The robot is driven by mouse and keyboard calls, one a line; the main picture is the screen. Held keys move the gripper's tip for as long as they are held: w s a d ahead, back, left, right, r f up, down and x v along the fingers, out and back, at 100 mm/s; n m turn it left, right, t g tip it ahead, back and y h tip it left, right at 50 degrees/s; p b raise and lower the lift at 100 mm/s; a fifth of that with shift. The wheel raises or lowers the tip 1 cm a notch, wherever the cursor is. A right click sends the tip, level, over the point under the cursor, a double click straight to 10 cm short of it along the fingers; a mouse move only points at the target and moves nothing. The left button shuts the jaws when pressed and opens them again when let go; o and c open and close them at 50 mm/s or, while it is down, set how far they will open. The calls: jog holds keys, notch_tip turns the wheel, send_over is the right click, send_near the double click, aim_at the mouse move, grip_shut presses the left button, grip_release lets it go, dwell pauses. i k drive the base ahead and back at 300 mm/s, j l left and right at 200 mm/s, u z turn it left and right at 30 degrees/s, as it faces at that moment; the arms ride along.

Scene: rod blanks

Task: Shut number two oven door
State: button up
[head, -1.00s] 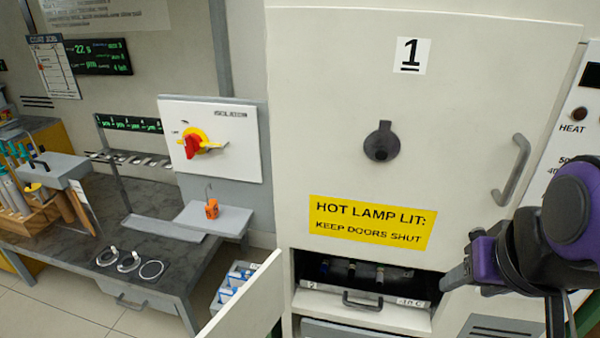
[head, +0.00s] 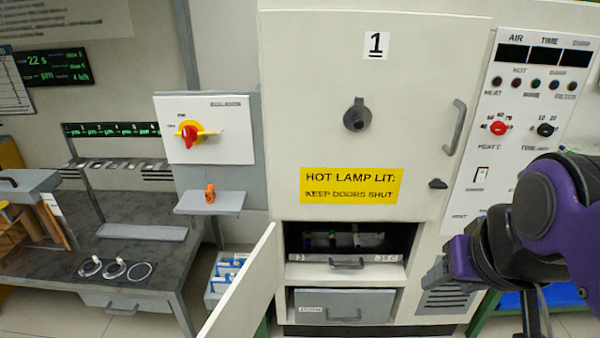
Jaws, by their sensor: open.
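The upper oven door (head: 290,110), marked 1, is closed, with a grey handle on its right side. Below it is an open compartment (head: 300,240). A pale lower door (head: 243,290) stands swung out towards me on the left, seen nearly edge-on; no number shows on it, so its being number two is not readable here. My gripper (head: 438,275) is open and empty at the lower right, in front of the oven's right side, apart from the lower door.
A control panel (head: 525,130) is at right. An isolator box (head: 205,128), small shelf (head: 215,202) and bench (head: 150,262) are left. A crate (head: 212,292) stands behind the open door.

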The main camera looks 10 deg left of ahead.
aim_at(240, 311)
jog(key=k+j+z, duration=0.25)
jog(key=k+j, duration=0.35)
jog(key=j, duration=0.2)
jog(key=k+j+z, duration=0.15)
jog(key=j, duration=0.4)
jog(key=k+j+z, duration=0.15)
jog(key=j, duration=0.25)
jog(key=k+j+z, duration=0.1)
jog(key=j, duration=0.35)
jog(key=j+z, duration=0.1)
jog(key=j, duration=0.7)
jog(key=k+l+z, duration=0.1)
jog(key=l+z, duration=0.7)
jog(key=k+j, duration=0.4)
jog(key=k, duration=0.2)
jog(key=i+j+u, duration=0.2)
jog(key=u, duration=0.15)
jog(key=i+j+u, duration=0.15)
jog(key=i+u, duration=0.2)
jog(key=k, duration=0.05)
